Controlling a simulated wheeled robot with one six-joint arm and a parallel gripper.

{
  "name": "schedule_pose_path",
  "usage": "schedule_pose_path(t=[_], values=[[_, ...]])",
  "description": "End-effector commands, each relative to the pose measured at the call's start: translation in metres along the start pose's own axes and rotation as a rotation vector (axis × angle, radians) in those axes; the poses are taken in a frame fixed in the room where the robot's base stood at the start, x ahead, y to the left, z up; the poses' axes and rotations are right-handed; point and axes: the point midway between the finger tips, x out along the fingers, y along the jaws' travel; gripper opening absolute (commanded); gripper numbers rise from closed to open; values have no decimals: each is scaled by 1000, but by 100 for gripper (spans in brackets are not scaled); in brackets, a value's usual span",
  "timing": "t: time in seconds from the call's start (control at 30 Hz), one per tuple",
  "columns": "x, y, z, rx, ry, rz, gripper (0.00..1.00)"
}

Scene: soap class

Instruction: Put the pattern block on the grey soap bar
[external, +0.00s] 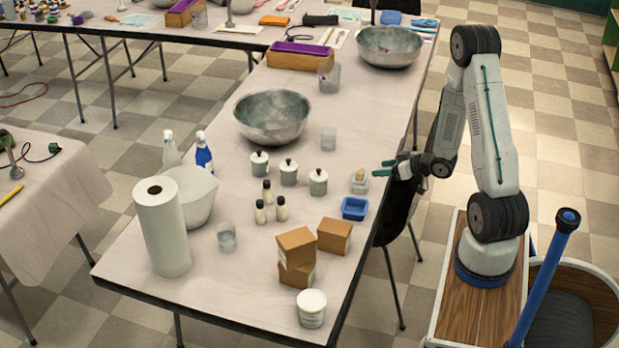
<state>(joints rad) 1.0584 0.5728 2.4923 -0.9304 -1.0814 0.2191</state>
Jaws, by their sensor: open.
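My gripper (382,168), with teal fingertips, is open over the right edge of the long table. Just left of its fingertips, a small pale tan block (359,174) appears to rest on a small grey bar (360,187). These look like the pattern block and the grey soap bar, but they are too small here to make out any pattern. The tan block looks slightly tilted. The fingertips appear apart from it, with nothing visible between them.
A blue tray (354,208) sits just in front of the grey bar. Brown boxes (334,236) and a white tub (312,308) stand nearer the front.

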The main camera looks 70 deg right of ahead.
Motion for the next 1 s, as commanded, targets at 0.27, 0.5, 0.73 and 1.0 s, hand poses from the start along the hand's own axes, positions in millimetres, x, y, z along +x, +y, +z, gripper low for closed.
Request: schedule_pose_path(t=[0.27,0.5,0.73,1.0], values=[[-22,-2,-5,-20,-20,8,58],[-14,-29,-53,-191,-217,127,58],[-46,-92,-107,-279,-430,260,58],[-139,-201,-127,-261,-670,251,58]])
